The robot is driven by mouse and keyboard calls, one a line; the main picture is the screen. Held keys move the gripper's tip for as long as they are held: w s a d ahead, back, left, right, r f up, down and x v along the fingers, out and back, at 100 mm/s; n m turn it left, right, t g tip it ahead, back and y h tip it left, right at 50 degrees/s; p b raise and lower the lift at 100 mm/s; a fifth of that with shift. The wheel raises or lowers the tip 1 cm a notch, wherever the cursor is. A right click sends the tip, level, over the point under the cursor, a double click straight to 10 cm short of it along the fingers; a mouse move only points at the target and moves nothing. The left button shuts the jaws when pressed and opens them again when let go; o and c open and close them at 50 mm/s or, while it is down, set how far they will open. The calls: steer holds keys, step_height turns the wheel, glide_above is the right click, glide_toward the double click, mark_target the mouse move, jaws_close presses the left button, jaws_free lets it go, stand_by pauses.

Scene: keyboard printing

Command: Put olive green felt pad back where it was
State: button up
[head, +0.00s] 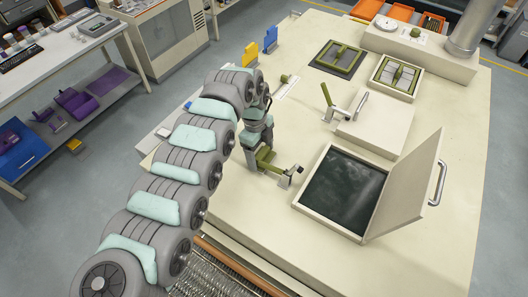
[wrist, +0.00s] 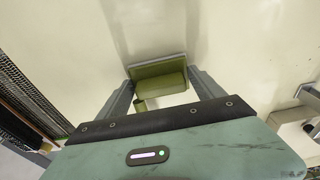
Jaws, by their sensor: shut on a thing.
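The olive green felt pad (wrist: 160,83) is between the two grey fingers of my gripper (wrist: 163,78) in the wrist view. It is a block with a flat, wider plate at its far side, and a small olive cylinder (wrist: 140,104) shows just below its left end. In the head view my gripper (head: 276,170) is low over the left-middle part of the cream table, with olive green (head: 265,156) showing at its fingers. Whether the pad touches the table is unclear.
An open box with a dark panel (head: 343,184) and raised lid (head: 404,190) stands right of my gripper on the table (head: 250,228). A block with an olive lever (head: 327,94), a dark mat with olive pieces (head: 340,55) and a tray (head: 397,77) lie behind. Cream surface around the gripper is clear.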

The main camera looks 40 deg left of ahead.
steer(key=o, duration=1.3)
steer(key=shift+f, duration=0.15)
step_height(320, 180, up, 12)
steer(key=a+b, duration=0.1)
steer(key=b, duration=0.2)
steer(key=shift+s+a+b, duration=0.15)
steer(key=shift+a+b, duration=0.05)
steer(key=shift+b, duration=0.2)
